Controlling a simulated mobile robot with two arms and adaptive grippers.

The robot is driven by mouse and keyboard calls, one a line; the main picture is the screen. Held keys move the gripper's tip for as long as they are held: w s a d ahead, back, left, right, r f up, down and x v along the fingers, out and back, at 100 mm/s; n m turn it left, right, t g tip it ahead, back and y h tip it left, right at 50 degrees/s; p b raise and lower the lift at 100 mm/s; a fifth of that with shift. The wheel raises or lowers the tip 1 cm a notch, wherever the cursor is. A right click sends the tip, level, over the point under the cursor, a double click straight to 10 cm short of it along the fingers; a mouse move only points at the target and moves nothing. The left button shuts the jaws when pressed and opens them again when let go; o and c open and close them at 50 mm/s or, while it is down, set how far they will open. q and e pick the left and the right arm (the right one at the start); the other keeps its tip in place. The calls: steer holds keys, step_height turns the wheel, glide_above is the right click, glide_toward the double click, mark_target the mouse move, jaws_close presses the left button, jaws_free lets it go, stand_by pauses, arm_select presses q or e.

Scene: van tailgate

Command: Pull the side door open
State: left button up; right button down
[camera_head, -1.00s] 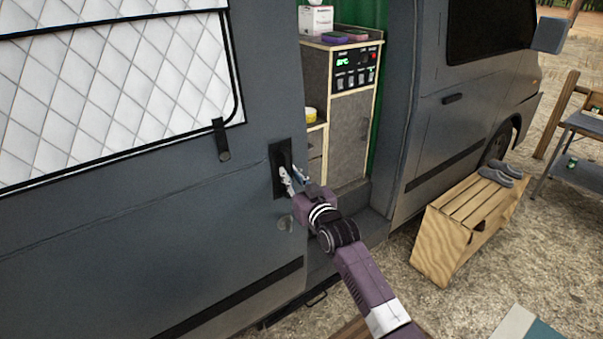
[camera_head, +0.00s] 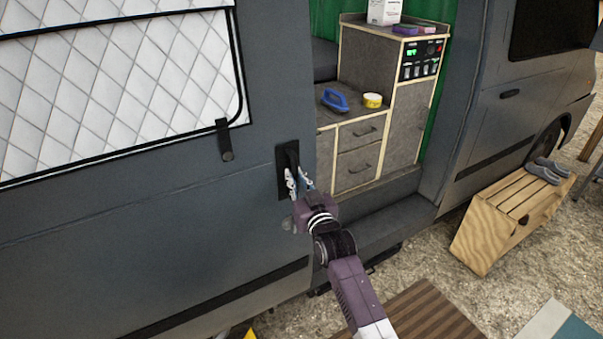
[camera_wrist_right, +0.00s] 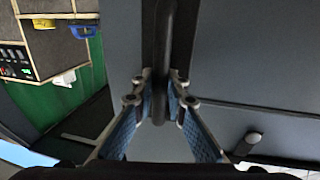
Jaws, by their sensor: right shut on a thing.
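The grey side door (camera_head: 140,220) fills the left of the head view, with a quilted window cover in its upper part. It stands partly open, with the van's interior showing to its right. Its black handle (camera_head: 289,165) is near the door's front edge. My right gripper (camera_head: 300,185) is shut on this handle. In the right wrist view the handle bar (camera_wrist_right: 160,60) runs between the two blue-padded fingers of my right gripper (camera_wrist_right: 160,110). My left gripper is not in view.
Inside the opening stands a grey cabinet (camera_head: 400,125) with a blue item (camera_head: 334,99) and a yellow tub (camera_head: 373,100) on its counter. A step (camera_head: 390,222) lies below. A wooden crate (camera_head: 500,215) with grey shoes stands at right.

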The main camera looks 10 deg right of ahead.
steer(key=shift+w+d+r, duration=0.2)
steer(key=shift+d, duration=0.2)
steer(key=shift+w+d+r, duration=0.15)
steer(key=shift+d+r, duration=0.05)
steer(key=shift+d, duration=0.15)
steer(key=c, duration=2.2)
jaws_free()
steer(key=shift+w+f, duration=0.1)
steer(key=o, duration=0.3)
steer(key=shift+w+a+f, duration=0.15)
steer(key=shift+f, duration=0.15)
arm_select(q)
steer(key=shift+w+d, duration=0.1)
arm_select(e)
steer(key=s+d, duration=0.1)
steer(key=s, duration=1.1)
steer(key=shift+d, duration=0.3)
